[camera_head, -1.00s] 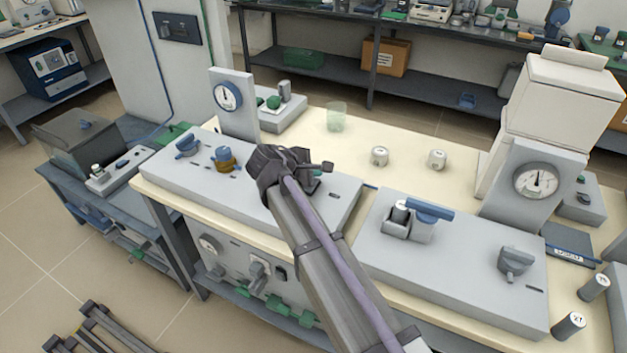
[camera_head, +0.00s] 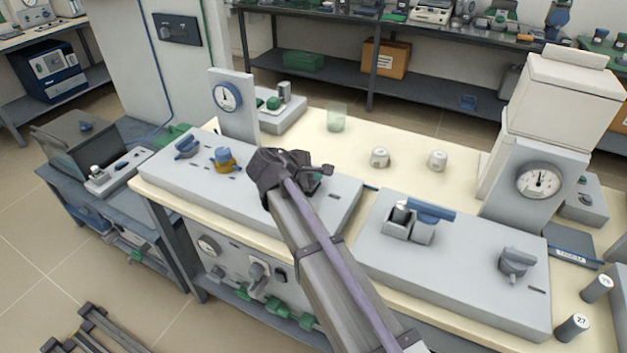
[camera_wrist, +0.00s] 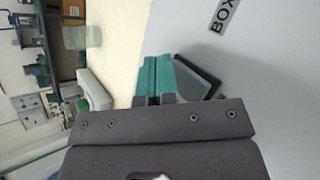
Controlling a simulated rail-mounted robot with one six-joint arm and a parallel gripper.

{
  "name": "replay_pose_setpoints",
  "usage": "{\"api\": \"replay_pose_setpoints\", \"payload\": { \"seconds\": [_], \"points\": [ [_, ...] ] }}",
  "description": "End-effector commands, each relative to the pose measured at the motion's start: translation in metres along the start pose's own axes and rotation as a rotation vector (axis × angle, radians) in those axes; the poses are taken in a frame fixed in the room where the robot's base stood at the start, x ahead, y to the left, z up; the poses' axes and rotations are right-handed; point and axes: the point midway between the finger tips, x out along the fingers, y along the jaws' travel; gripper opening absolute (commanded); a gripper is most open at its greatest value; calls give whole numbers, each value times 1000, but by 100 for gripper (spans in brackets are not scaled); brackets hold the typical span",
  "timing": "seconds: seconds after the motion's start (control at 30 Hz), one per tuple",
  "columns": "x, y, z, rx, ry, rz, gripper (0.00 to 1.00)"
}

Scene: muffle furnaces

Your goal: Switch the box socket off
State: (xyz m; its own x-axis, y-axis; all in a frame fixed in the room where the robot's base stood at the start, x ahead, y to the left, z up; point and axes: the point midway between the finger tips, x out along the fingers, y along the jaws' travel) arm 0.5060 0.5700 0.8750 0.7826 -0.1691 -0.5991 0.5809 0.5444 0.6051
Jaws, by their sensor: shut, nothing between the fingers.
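The box socket's panel (camera_wrist: 260,75) fills the right of the wrist view, with a label of which "BOX" (camera_wrist: 225,14) can be read. A green part (camera_wrist: 158,76), which looks like the socket's switch, stands beside a dark square frame (camera_wrist: 198,77). My gripper (camera_wrist: 154,100) is shut and empty, its fingertips right at the near end of the green part; I cannot tell whether they touch. In the head view my gripper (camera_head: 285,172) is over the left grey panel (camera_head: 338,205), and my wrist hides most of the switch.
On this panel are a blue knob (camera_head: 187,146), a blue-and-brass knob (camera_head: 223,158) and an upright dial gauge (camera_head: 229,97). A second panel (camera_head: 460,275) with a blue lever stands to the right. Small jars (camera_head: 380,157) and a greenish glass (camera_head: 337,117) stand behind.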

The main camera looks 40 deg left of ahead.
Motion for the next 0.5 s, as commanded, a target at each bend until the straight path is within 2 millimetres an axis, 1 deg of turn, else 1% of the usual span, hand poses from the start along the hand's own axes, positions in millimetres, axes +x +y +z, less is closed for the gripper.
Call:
{"api": "replay_pose_setpoints", "payload": {
  "seconds": [0.27, 0.5],
  "points": [
    [-1, 1, 1, 0, 0, 0, 0],
    [-11, 8, 8, 0, 0, 0, 0]
  ]
}}
